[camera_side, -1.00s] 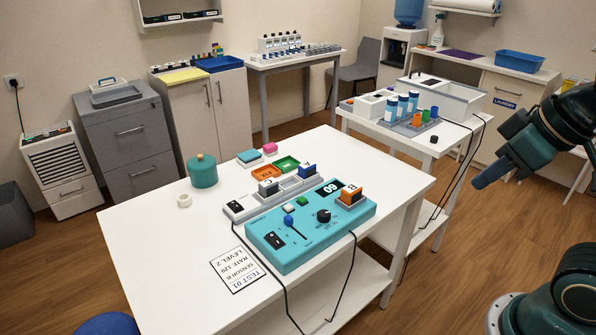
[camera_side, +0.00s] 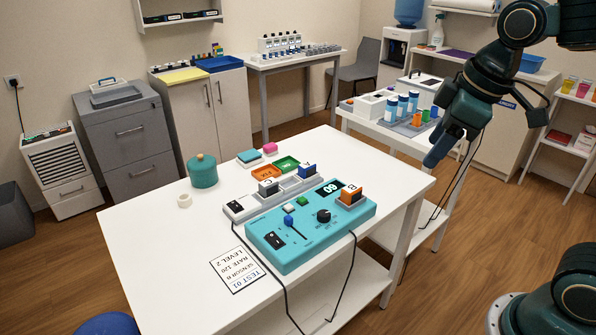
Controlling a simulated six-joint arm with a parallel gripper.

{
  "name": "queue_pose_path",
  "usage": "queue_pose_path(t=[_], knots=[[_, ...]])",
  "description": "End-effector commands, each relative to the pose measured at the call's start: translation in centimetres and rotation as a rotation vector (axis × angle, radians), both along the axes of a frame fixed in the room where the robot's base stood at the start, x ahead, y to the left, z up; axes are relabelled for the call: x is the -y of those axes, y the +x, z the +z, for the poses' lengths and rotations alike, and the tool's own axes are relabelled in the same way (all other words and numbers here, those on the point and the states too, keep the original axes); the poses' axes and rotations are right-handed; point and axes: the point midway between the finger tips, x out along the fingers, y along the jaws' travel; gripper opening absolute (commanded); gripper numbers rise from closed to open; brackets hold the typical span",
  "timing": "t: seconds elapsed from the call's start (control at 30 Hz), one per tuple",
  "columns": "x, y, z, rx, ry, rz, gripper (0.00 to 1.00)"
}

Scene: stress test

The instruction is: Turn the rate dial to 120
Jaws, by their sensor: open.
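The teal control box (camera_side: 283,257) sits near the right front of the white table. Its black rate dial (camera_side: 323,215) is a round knob on the top, right of the blue lever (camera_side: 289,222). The display (camera_side: 331,187) shows digits that look like 60, upside down in this view. An orange block (camera_side: 350,195) stands at the box's right end. My gripper (camera_side: 432,160) is open and empty, above the table's right edge, up and to the right of the dial. The card (camera_side: 237,269) on the table reads TEST 01, SENSOR B, RATE 120, LEVEL 2.
A grey rack (camera_side: 240,209) with blocks lies behind the box. A black cable (camera_side: 268,270) runs off the front.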

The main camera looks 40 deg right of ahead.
Motion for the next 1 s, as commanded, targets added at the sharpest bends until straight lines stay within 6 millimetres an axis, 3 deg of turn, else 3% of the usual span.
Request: queue_pose_path(t=[0.27, 0.53, 1.0], knots=[[-0.3, 5.8, -1.0, -0.084, -0.076, 0.241, 0.51], [-0.6, 11.3, -3.2, -0.156, -0.134, 0.482, 0.51], [-1.4, 19.8, -10.3, -0.271, -0.192, 0.912, 0.51]])
